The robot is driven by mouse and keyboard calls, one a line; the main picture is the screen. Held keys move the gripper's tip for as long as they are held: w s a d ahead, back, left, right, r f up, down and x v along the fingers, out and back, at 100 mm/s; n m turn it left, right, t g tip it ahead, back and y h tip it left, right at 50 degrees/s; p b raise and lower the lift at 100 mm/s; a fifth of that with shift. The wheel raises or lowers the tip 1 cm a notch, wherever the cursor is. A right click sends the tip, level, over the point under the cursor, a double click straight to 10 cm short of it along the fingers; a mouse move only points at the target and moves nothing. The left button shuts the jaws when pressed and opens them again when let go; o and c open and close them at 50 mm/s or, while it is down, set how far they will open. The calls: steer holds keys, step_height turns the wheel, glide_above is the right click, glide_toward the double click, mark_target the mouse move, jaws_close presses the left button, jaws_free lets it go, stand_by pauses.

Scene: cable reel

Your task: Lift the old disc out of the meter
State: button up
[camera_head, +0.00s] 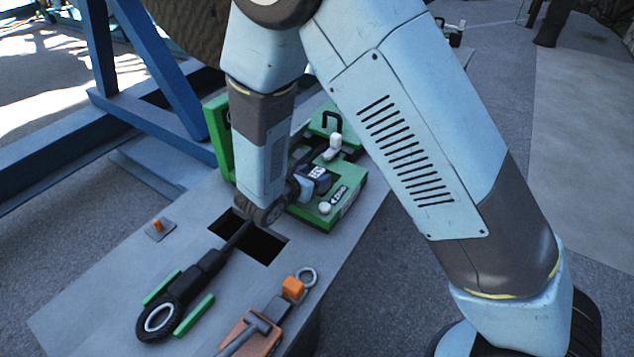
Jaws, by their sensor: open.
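The green meter (345,200) stands on the grey bench top behind my wrist, with a green upright plate (218,140) at its left. It has a white knob (325,208), a pale lever (335,146) and a black handle loop on top. My gripper (318,178) is low over the meter's middle, partly behind my wrist. Its fingertips are not clearly visible; it appears open, and I see nothing held. I cannot make out the old disc; my wrist and hand cover much of the meter's inside.
A black long-handled tool with a white-ringed round end (158,318) lies between green rails beside a dark bench opening (258,246). An orange block (292,288), a metal ring (307,276) and a hammer-like tool (250,335) lie in front. A blue frame (150,125) stands behind left.

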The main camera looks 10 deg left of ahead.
steer(key=shift+x, duration=1.2)
steer(key=shift+a, duration=0.1)
jaws_close()
